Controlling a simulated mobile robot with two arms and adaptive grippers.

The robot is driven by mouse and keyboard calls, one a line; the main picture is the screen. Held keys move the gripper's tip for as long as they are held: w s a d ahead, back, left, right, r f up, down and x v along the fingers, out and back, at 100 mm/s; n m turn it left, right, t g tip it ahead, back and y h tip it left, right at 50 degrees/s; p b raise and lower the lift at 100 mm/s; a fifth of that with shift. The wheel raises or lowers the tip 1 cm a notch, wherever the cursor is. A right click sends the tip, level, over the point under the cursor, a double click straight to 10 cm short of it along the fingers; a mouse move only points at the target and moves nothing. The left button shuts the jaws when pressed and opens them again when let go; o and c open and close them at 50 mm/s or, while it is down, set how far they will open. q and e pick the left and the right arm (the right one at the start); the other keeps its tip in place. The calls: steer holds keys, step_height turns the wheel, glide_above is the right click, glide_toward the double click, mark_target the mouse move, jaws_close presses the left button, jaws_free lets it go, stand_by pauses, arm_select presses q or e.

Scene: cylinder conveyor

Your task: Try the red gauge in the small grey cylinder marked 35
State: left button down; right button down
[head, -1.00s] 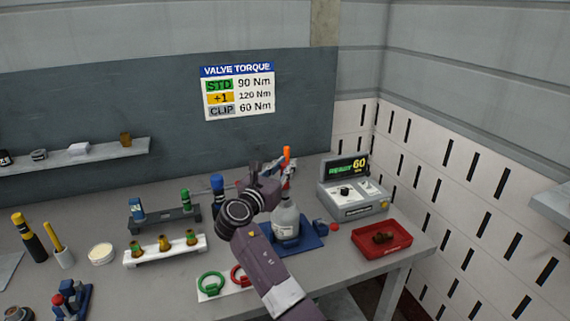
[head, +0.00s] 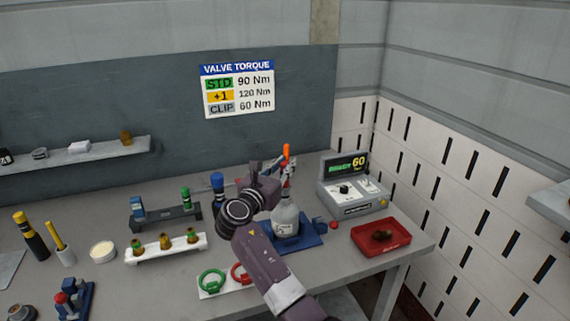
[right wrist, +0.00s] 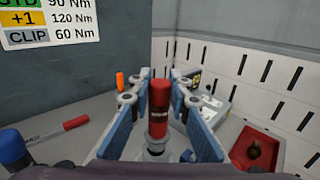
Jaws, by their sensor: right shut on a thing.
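The small grey cylinder (head: 286,222) stands upright on a blue base (head: 311,240) near the right end of the bench. The red gauge (right wrist: 160,95) is upright between the blue finger pads of my right gripper (right wrist: 160,82), which is shut on it. In the head view the right gripper (head: 287,180) is directly above the cylinder's neck. The gauge's lower end is at the neck in the right wrist view; I cannot tell how far it is in. The cylinder's marking is too small to read. My left gripper is not in view.
A display unit reading 60 (head: 353,190) and a red tray (head: 381,238) stand to the right. Green (head: 211,282) and red (head: 238,274) rings lie in front. A white rack (head: 165,250) is left. An orange-topped item (head: 286,151) stands close behind the gripper.

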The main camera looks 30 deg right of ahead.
steer(key=shift+f, duration=0.45)
stand_by(0.3)
steer(key=shift+r+p, duration=0.35)
steer(key=shift+p, duration=0.25)
steer(key=shift+f, duration=0.3)
stand_by(0.3)
steer(key=shift+r+p, duration=0.35)
steer(key=shift+p, duration=0.15)
steer(key=shift+f, duration=0.45)
stand_by(1.2)
